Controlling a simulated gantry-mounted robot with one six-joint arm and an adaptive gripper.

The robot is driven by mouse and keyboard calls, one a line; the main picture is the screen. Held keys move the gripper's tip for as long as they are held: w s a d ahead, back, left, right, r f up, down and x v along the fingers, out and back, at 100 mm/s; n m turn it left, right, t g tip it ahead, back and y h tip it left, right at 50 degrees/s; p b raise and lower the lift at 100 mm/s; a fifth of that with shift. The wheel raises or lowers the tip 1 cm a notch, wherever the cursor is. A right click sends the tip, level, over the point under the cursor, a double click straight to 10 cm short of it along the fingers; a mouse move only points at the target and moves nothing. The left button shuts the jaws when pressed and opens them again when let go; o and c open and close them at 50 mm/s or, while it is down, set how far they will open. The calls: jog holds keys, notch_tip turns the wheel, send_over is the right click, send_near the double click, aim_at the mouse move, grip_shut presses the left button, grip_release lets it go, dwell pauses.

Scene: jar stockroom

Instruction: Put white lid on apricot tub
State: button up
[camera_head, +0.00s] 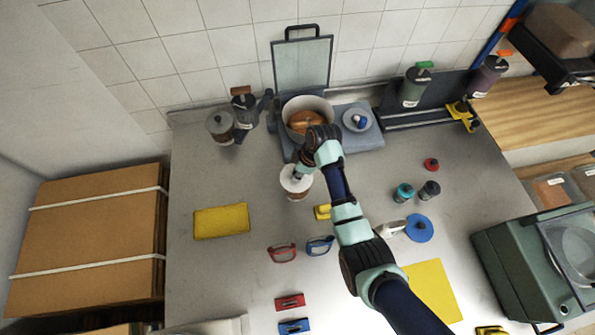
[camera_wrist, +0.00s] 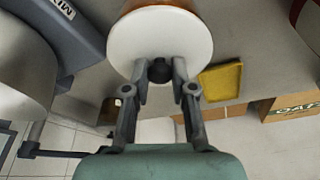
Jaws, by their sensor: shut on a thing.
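The white lid (camera_head: 296,179) is a round disc with a dark knob; it also shows in the wrist view (camera_wrist: 160,42). My gripper (camera_wrist: 160,72) is shut on the lid's knob, with a finger on either side. Apricot colour shows past the lid's edge in the wrist view, from the apricot tub (camera_wrist: 160,4) behind it. In the head view the lid covers most of the tub (camera_head: 296,195). The lid lies over or on the tub; I cannot tell if it is fully seated.
A pot with orange contents (camera_head: 308,118) stands on the grey machine behind. A grey lidded jar (camera_head: 220,126) is at back left. A yellow tray (camera_head: 221,221) lies left. Red and blue handled items (camera_head: 282,253) lie in front. The counter between the yellow tray and tub is clear.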

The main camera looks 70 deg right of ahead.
jog(key=o, duration=0.8)
jog(key=shift+o, duration=0.4)
jog(key=o, duration=0.4)
jog(key=shift+o, duration=0.2)
jog(key=shift+r, duration=0.1)
notch_tip(320, 180, up, 6)
jog(key=p, duration=0.5)
jog(key=shift+p, duration=0.35)
